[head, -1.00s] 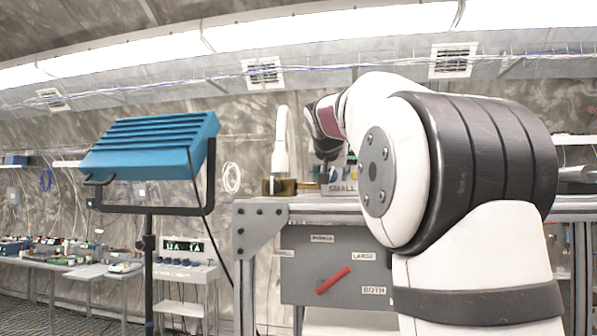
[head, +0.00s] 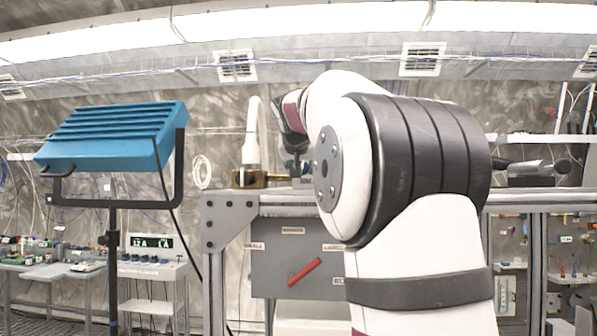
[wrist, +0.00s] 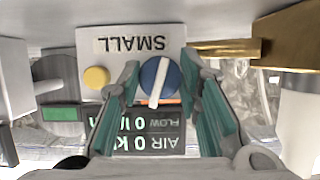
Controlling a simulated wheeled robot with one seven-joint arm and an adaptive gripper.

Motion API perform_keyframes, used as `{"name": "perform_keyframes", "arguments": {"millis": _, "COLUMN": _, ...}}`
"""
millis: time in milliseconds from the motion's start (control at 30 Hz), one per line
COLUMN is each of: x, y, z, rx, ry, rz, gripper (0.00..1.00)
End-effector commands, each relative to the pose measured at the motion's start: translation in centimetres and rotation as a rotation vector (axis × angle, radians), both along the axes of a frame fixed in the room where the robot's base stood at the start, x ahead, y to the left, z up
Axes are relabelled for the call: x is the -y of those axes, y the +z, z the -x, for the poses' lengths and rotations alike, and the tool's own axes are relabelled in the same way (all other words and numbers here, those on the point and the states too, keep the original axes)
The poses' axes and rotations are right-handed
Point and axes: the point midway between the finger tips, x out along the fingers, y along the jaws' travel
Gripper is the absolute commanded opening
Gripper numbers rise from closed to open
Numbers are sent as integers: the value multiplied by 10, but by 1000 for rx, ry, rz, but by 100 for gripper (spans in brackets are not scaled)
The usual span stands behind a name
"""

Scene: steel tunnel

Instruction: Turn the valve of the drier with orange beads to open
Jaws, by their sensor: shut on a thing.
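In the wrist view a round blue knob (wrist: 172,74) with a white bar sits on a pale panel (wrist: 110,66) marked SMALL, which appears upside down. My gripper (wrist: 160,70) has its two green-padded fingers on either side of the knob and is shut on it. The white bar runs nearly along the picture's vertical. A thin orange strip shows just behind the knob; I cannot tell whether it is beads. In the head view my gripper (head: 297,166) is mostly hidden behind my arm at the bench top. No drier with orange beads can be clearly made out.
A yellow button (wrist: 96,77) and a display (wrist: 150,136) reading AIR and FLOW are beside the knob. A brass block (head: 249,179) and white upright tube (head: 251,135) stand left of my gripper. A red lever (head: 304,272) is on the grey box below. A blue lamp (head: 112,135) stands left.

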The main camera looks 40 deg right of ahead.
Motion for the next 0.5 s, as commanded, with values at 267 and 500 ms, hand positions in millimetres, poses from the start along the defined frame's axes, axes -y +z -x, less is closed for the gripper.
{"name": "perform_keyframes", "arguments": {"millis": 267, "x": -1, "y": -3, "z": -4, "rx": -197, "ry": -1, "rz": 169, "gripper": 4}}
{"name": "perform_keyframes", "arguments": {"millis": 500, "x": 0, "y": -1, "z": -1, "rx": -233, "ry": -1, "rz": 197, "gripper": 4}}
